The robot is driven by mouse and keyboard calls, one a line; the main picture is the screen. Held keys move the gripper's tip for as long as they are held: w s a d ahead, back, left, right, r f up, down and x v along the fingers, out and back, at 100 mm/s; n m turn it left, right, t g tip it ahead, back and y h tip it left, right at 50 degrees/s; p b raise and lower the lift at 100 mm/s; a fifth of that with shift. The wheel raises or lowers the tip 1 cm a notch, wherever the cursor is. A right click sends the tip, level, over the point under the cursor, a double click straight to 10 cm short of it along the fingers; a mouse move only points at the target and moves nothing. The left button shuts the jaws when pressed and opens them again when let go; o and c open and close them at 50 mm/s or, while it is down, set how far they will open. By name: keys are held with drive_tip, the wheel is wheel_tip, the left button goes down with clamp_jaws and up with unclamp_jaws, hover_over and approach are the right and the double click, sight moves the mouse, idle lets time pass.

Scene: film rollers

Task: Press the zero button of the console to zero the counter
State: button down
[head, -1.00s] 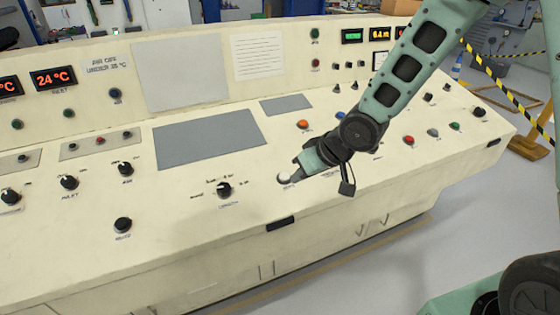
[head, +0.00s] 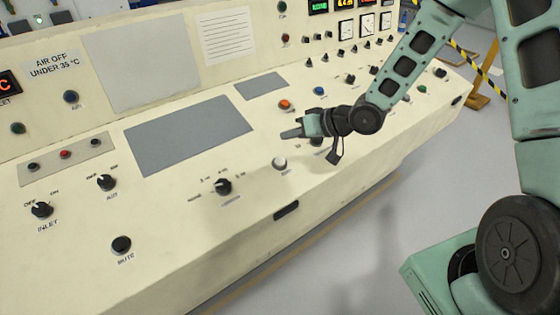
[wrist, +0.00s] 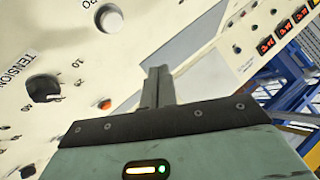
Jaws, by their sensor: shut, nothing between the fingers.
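The white button (head: 280,163) sits on the console's sloping cream panel (head: 170,215), in front of my gripper in the head view. It also shows in the wrist view (wrist: 109,18), beside a partly cut-off label that reads like the end of "ZERO". My gripper (head: 284,134) is shut and empty, its fingers pointing left above the panel, apart from the button and beyond it. The closed fingers also show in the wrist view (wrist: 158,75). A green display (head: 318,6) and a yellow one are at the top edge; their readings are too small to tell.
An orange button (head: 285,105) and a blue button (head: 319,91) lie behind my gripper. A black tension knob (head: 223,186) is left of the white button. A black mute button (head: 121,244) is nearer. Grey floor (head: 350,265) is clear in front of the console.

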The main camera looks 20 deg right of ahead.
drive_tip(key=b, duration=0.6)
hover_over(275, 159)
drive_tip(key=s+d, duration=0.3)
wheel_tip(275, 159, down, 6)
drive_tip(key=shift+s+a+f, duration=0.15)
drive_tip(key=shift+f, duration=0.05)
drive_tip(key=shift+w+a+f+b, duration=0.1)
drive_tip(key=shift+w+f+b, duration=0.1)
drive_tip(key=shift+f, duration=0.3)
drive_tip(key=shift+w+f+b, duration=0.15)
drive_tip(key=shift+f, duration=0.35)
drive_tip(key=shift+w+f, duration=0.1)
drive_tip(key=shift+f, duration=0.3)
drive_tip(key=shift+f+b, duration=0.3)
drive_tip(key=shift+f, duration=0.15)
idle(0.7)
drive_tip(key=shift+r, duration=0.15)
idle(0.3)
drive_tip(key=shift+r+p, duration=0.75)
drive_tip(key=shift+p, duration=0.15)
drive_tip(key=r+p, duration=0.2)
drive_tip(key=s+r+p, duration=0.1)
drive_tip(key=r+p, duration=0.1)
drive_tip(key=r, duration=0.1)
drive_tip(key=shift+s, duration=0.2)
